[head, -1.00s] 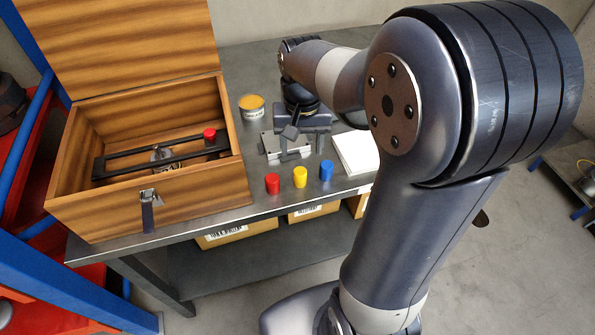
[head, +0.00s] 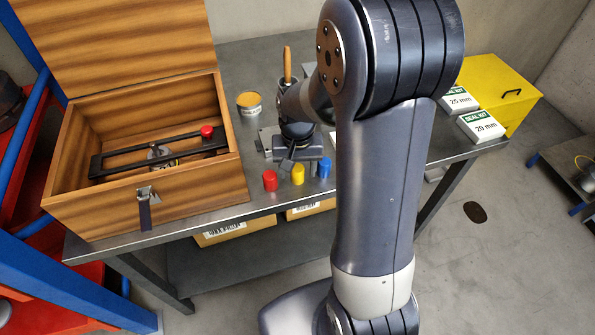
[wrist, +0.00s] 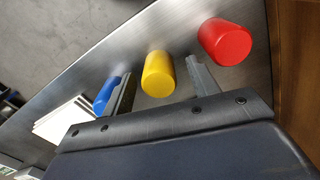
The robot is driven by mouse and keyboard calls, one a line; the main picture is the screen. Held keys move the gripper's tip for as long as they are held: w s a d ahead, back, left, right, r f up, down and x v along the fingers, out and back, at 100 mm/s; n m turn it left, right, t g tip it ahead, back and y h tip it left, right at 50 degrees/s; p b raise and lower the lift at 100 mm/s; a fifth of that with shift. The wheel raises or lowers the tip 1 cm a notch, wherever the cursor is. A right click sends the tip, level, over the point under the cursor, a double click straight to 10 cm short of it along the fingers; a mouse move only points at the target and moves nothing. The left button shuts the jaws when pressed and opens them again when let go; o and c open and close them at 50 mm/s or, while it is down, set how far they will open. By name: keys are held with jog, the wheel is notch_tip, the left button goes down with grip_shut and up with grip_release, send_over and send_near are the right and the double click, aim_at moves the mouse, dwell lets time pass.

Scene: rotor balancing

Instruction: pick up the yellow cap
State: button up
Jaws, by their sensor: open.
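The yellow cap (head: 297,174) stands upright on the metal bench near its front edge, between a red cap (head: 270,180) and a blue cap (head: 324,168). My gripper (head: 289,166) is just behind and above the caps in the head view, partly hidden by its own wrist. In the wrist view my gripper (wrist: 160,84) is open, and the yellow cap (wrist: 158,74) shows between its two fingers, apart from both. The blue cap (wrist: 106,95) lies beyond one finger, partly covered by it. The red cap (wrist: 225,41) is beyond the other finger.
An open wooden box (head: 190,207) stands at the left, with a black rotor bar (head: 110,161) bearing a red cap inside. A yellow-topped tin (head: 249,104) is behind the caps. Seal kit boxes (head: 480,126) and a yellow case (head: 505,88) are at the right.

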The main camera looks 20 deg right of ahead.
jog(key=shift+c, duration=0.3)
jog(key=c, duration=1)
